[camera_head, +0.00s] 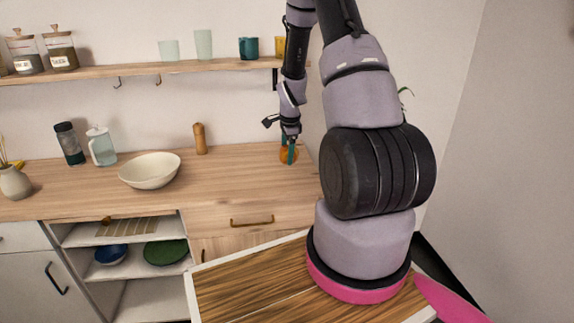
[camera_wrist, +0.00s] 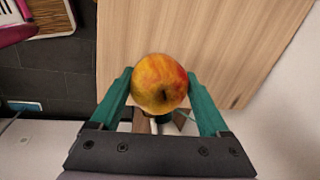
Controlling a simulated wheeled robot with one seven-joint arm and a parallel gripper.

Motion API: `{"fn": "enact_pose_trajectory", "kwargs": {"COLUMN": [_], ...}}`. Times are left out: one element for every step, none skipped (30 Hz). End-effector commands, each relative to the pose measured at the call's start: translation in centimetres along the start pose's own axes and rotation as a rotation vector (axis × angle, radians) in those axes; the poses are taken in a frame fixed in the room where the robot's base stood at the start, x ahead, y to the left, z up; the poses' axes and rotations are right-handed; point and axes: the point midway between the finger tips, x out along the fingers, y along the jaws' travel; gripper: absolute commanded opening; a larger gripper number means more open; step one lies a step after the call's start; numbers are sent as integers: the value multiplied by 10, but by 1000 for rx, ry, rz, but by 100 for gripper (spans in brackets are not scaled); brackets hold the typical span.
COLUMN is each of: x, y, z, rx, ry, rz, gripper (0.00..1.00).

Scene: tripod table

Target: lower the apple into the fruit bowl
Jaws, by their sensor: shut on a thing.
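The apple (camera_wrist: 160,84) is red and yellow and sits between the two green fingers of my gripper (camera_wrist: 161,92) in the wrist view. In the head view my gripper (camera_head: 290,152) is at the right end of the wooden counter, with the apple (camera_head: 284,154) partly hidden behind a finger. I cannot tell whether the apple touches the counter. The fruit bowl (camera_head: 150,171) is cream, wide and empty as far as I see. It stands upright on the counter, well to the left of my gripper.
A wooden pepper mill (camera_head: 200,138) stands on the counter between bowl and gripper, towards the wall. A glass jug (camera_head: 101,146) and a dark-lidded jar (camera_head: 69,144) stand behind the bowl's left. The shelf (camera_head: 130,71) runs above. The counter (camera_head: 235,175) between bowl and gripper is clear in front.

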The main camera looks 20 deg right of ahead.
Motion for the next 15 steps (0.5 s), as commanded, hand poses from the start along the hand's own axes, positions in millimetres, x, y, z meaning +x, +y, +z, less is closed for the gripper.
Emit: {"fn": "enact_pose_trajectory", "kwargs": {"x": [-9,-14,-18,-21,-24,-27,-29,-31,-33,-34,-35,-37,-38,-39,-41], "y": [-3,-4,-5,-6,-6,-8,-9,-10,-12,-13,-14,-16,-18,-19,-22], "z": [1,1,1,2,3,5,8,12,16,21,26,33,38,44,52], "rx": [0,-1,-1,-1,-1,-1,-2,-4,-5,-6,-6,-7,-7,-6,-6], "ry": [0,0,0,0,0,0,0,-1,-1,-1,-1,-1,-1,-1,-2], "rz": [-3,-3,-2,-2,-2,-1,-2,-2,-1,-1,-1,-1,-1,-1,0], "gripper": [15,15,15,15,15,15,15,15,15,15,15,15,15,15,15]}}
